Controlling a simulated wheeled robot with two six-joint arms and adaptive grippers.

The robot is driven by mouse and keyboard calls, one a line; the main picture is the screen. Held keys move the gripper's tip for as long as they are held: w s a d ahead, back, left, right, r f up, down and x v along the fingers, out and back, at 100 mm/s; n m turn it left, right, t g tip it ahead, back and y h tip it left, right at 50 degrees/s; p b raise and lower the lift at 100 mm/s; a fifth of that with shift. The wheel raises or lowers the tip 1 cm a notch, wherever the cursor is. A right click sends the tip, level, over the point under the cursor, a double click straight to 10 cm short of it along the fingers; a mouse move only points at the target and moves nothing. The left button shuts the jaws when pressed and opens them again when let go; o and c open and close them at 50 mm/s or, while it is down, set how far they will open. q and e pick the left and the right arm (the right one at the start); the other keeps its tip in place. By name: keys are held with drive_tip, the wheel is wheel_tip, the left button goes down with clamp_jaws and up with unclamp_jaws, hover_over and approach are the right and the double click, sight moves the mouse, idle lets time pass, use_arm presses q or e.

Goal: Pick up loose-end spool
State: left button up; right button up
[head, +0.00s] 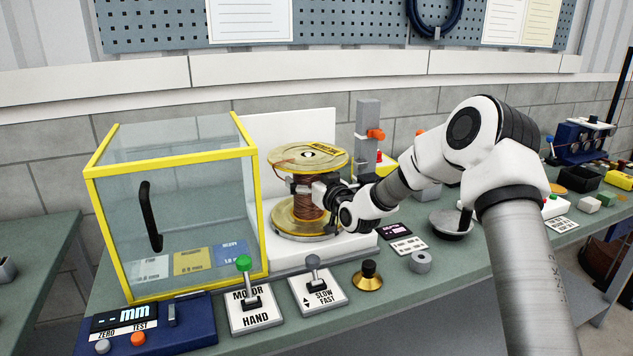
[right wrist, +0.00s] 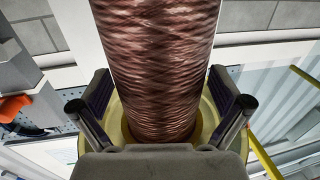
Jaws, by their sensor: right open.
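The spool (head: 308,202) stands upright on its carousel at the middle of the bench. It has a copper-wound core between a yellow top flange and a lower flange. My right gripper (head: 318,189) is at the spool's core from the right, between the two flanges. In the right wrist view the copper winding (right wrist: 162,70) lies between the two open fingers of my right gripper (right wrist: 163,112), with a gap visible on each side. A yellow flange (right wrist: 213,125) shows behind the fingers. I cannot make out a loose wire end. My left gripper is not in view.
A yellow-framed clear box (head: 175,200) stands left of the spool. A grey post with an orange knob (head: 375,134) stands close behind right. Lever panels (head: 250,308), a brass knob (head: 368,277) and a grey ring (head: 420,262) sit in front.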

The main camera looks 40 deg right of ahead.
sight(314, 159)
drive_tip(key=shift+w, duration=0.3)
drive_tip(key=shift+s+r, duration=0.2)
drive_tip(key=shift+s, duration=0.05)
drive_tip(key=shift+w, duration=0.1)
drive_tip(key=c, duration=1.4)
drive_tip(key=shift+r, duration=0.2)
drive_tip(key=c, duration=0.3)
drive_tip(key=shift+d+r+p, duration=0.1)
drive_tip(key=shift+r+p, duration=1.5)
drive_tip(key=shift+r, duration=0.85)
drive_tip(key=shift+c, duration=0.2)
drive_tip(key=shift+r+p, duration=1.55)
drive_tip(key=shift+r, duration=0.95)
